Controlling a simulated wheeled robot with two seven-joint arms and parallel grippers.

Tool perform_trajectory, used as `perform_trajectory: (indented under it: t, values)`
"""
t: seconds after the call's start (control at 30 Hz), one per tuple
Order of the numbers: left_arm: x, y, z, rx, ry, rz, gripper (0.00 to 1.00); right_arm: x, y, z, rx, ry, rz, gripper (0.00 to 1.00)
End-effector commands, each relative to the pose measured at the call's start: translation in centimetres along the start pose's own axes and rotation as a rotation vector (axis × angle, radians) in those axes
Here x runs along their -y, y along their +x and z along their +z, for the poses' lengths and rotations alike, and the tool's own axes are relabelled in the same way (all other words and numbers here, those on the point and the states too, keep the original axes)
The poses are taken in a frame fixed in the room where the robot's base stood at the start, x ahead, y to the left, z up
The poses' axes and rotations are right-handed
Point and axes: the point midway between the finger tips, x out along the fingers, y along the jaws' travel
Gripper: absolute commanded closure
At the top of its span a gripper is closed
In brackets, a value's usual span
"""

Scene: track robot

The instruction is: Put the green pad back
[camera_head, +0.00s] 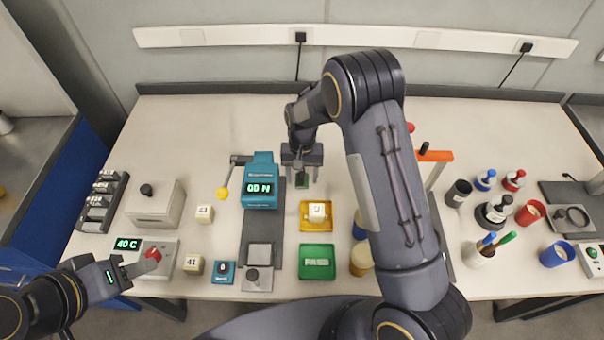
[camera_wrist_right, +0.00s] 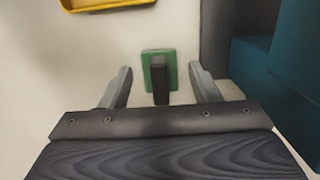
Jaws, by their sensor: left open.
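The green pad (camera_wrist_right: 147,58) is a small green block with a dark upright grip. It lies on the pale table, seen from above in the right wrist view. In the head view the green pad (camera_head: 303,181) shows partly under my right gripper (camera_head: 302,160), right of the teal device. My right gripper also shows in the right wrist view (camera_wrist_right: 161,88); its fingers are spread on either side of the dark grip, with gaps on both sides. My left gripper (camera_head: 132,272) is open near the red knob of the 40 C box.
The teal device (camera_head: 262,170) with a lit display stands close left of the pad. A yellow tray (camera_head: 304,224) with a cube and a green tray (camera_head: 316,276) lie nearer. My right arm hides part of the table's middle. Bottles and cups stand to the right.

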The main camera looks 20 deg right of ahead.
Motion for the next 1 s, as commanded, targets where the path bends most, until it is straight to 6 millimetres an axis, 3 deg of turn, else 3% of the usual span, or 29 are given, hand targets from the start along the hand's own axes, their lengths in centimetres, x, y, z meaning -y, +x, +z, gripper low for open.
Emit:
perform_trajectory:
  t: [0.37,0.73,1.0]
  values:
    - [-0.3,-0.6,-0.3,0.0,0.0,0.0,0.56,0.0,-0.8,0.1,0.0,0.0,0.0,0.43]
    - [-2.0,-4.4,-2.2,0.0,0.0,0.0,0.56,0.0,-8.5,0.1,-0.002,0.0,-0.002,0.43]
    - [-2.1,-4.7,-2.4,0.0,0.0,0.0,0.56,0.0,-11.7,0.0,-0.002,0.0,-0.002,0.43]
